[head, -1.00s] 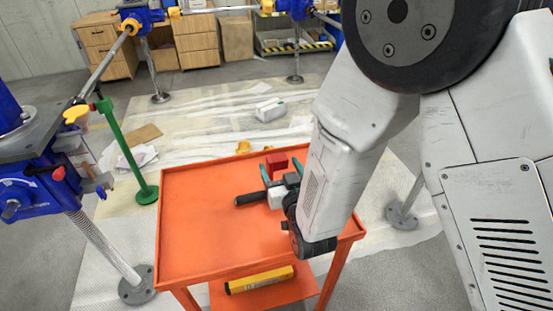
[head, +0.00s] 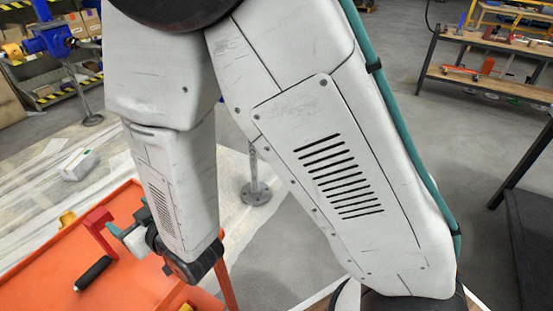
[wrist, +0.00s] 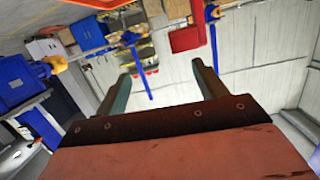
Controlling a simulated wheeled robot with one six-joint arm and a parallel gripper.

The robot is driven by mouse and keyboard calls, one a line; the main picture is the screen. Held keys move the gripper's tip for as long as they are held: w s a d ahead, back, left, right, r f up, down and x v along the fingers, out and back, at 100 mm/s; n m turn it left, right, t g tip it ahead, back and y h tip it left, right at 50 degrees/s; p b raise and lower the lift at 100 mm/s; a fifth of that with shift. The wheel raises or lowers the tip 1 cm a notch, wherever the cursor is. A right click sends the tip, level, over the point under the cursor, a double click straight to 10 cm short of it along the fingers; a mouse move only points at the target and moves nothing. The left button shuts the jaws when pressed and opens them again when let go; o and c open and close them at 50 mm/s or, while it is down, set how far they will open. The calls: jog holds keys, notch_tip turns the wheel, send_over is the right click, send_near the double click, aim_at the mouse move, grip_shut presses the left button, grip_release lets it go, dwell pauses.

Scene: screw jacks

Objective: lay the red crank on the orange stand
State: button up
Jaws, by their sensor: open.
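The red crank (head: 97,224) shows at the lower left of the head view, over the orange stand (head: 50,290). A black handle (head: 93,273) beside it appears to belong to it. I cannot tell whether the crank rests fully on the top. My gripper (head: 125,222) is open, its teal fingers close to the crank's red part. In the wrist view the space between the fingers (wrist: 163,85) is empty, and a red part (wrist: 187,39) shows beyond the fingertips. The wrist housing hides some of the stand.
A white box (head: 78,164) lies on the sheeted floor behind the stand. A metal post with a round foot (head: 256,190) stands to its right. Blue jack parts (head: 50,38) are at upper left, and a workbench (head: 490,70) is at upper right.

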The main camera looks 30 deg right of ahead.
jog(key=d+r+m+g+h, duration=0.1)
jog(key=d+r+g+h, duration=0.15)
jog(key=d, duration=0.35)
jog(key=s+d+r+m+g+h, duration=0.1)
jog(key=d+r+g, duration=0.1)
jog(key=d+r, duration=0.35)
jog(key=d+r+m+g+h, duration=0.1)
jog(key=d+r+g, duration=0.1)
jog(key=d, duration=0.6)
jog(key=s+d+r+m+g+h, duration=0.1)
jog(key=s+d+r+g, duration=0.2)
jog(key=s+d, duration=0.4)
jog(key=s+d+r+m+g+h, duration=0.1)
jog(key=s+d, duration=0.6)
jog(key=s, duration=0.7)
notch_tip(320, 180, up, 4)
jog(key=shift+s+d+f+g+h, duration=0.2)
jog(key=shift+g+h, duration=0.35)
jog(key=shift+g, duration=0.5)
jog(key=shift+w, duration=0.1)
